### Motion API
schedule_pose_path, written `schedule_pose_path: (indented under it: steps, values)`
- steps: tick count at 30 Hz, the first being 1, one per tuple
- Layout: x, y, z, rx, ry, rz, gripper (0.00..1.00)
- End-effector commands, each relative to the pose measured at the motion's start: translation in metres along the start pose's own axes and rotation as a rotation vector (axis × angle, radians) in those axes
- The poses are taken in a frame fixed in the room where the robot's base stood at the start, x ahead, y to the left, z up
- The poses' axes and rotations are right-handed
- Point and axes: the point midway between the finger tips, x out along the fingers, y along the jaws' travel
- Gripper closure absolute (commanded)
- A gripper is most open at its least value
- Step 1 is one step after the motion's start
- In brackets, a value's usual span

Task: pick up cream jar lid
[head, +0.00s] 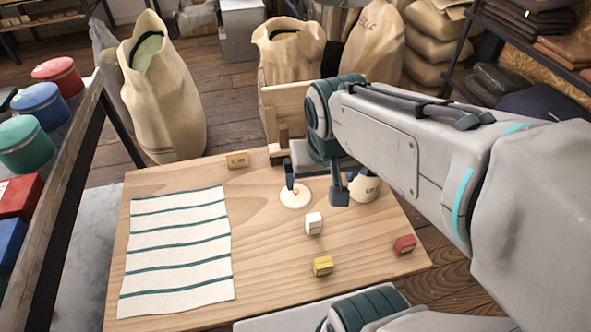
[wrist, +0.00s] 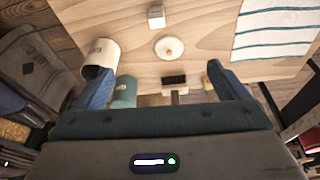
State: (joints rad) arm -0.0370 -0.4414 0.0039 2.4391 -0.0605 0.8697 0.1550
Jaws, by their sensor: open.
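The cream jar lid (head: 294,198) is a round cream disc with a small orange-brown knob, lying flat on the wooden table. In the wrist view the lid (wrist: 169,47) lies ahead of my gripper, between the lines of its fingers. My gripper (head: 315,192) is open and empty, its fingers pointing down close to the lid. One finger shows just behind the lid and the other to its right.
White (head: 313,223), yellow (head: 322,266) and red (head: 404,244) blocks stand on the table (head: 262,285). A striped cloth (head: 180,255) covers its left side. A wooden stand (head: 285,110) rises at the back edge. A teal object (wrist: 124,92) is close to one finger.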

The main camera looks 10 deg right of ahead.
Motion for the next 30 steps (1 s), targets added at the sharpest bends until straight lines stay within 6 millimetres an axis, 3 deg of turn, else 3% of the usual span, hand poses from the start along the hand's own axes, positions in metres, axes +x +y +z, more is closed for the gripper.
schedule_pose_path:
  steps: [1, 6, 12, 23, 30]
  values:
    - [0.032, -0.003, -0.004, 0.022, 0.003, 0.012, 0.06]
    - [0.086, -0.010, -0.032, 0.126, 0.035, 0.051, 0.06]
    - [0.138, -0.023, -0.061, 0.225, 0.078, 0.077, 0.06]
    - [0.177, -0.033, -0.082, 0.293, 0.109, 0.088, 0.06]
    - [0.223, -0.028, -0.086, 0.293, 0.106, 0.089, 0.06]
